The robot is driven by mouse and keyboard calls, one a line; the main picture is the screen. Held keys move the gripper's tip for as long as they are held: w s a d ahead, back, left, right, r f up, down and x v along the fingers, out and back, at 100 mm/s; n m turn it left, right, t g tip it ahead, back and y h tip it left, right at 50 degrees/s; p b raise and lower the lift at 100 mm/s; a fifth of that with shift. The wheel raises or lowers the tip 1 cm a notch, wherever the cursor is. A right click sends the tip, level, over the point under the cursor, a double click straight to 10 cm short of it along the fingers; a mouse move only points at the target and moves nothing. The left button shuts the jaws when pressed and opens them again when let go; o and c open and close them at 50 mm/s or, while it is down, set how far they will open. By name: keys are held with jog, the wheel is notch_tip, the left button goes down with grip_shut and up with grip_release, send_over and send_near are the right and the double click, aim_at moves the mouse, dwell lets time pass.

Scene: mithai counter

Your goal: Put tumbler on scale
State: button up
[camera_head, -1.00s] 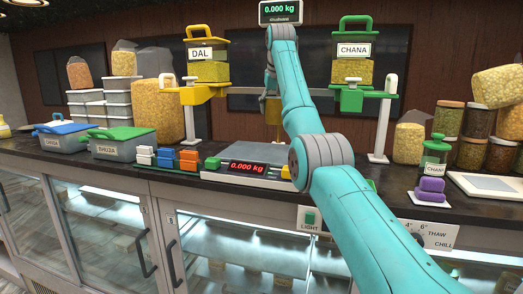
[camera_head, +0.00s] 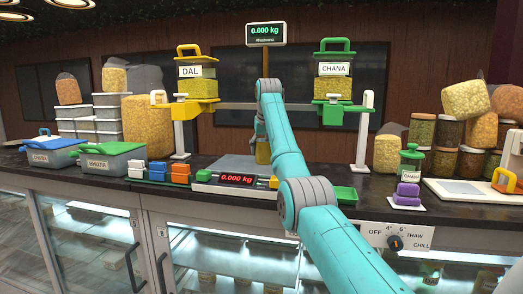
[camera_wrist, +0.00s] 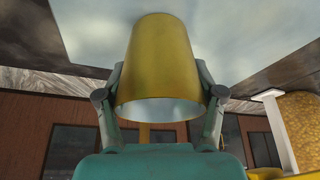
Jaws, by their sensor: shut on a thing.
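The brass-yellow tumbler (camera_wrist: 165,60) is held upright between the two fingers of my gripper (camera_wrist: 163,88); the wrist view appears upside down. In the head view, the tumbler (camera_head: 263,153) is partly hidden by my arm, at the rear part of the scale's grey plate. My gripper (camera_head: 260,133) is shut on it from behind my forearm. The scale plate (camera_head: 225,168) is bare to the left of the tumbler. The scale's red display (camera_head: 237,180) reads 0.000 kg. I cannot tell whether the tumbler's base touches the plate.
Coloured blocks (camera_head: 158,171) sit left of the scale.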

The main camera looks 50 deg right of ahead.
jog(key=o, duration=1.4)
jog(key=v, duration=1.2)
jog(key=shift+r, duration=0.1)
jog(key=shift+w, duration=0.1)
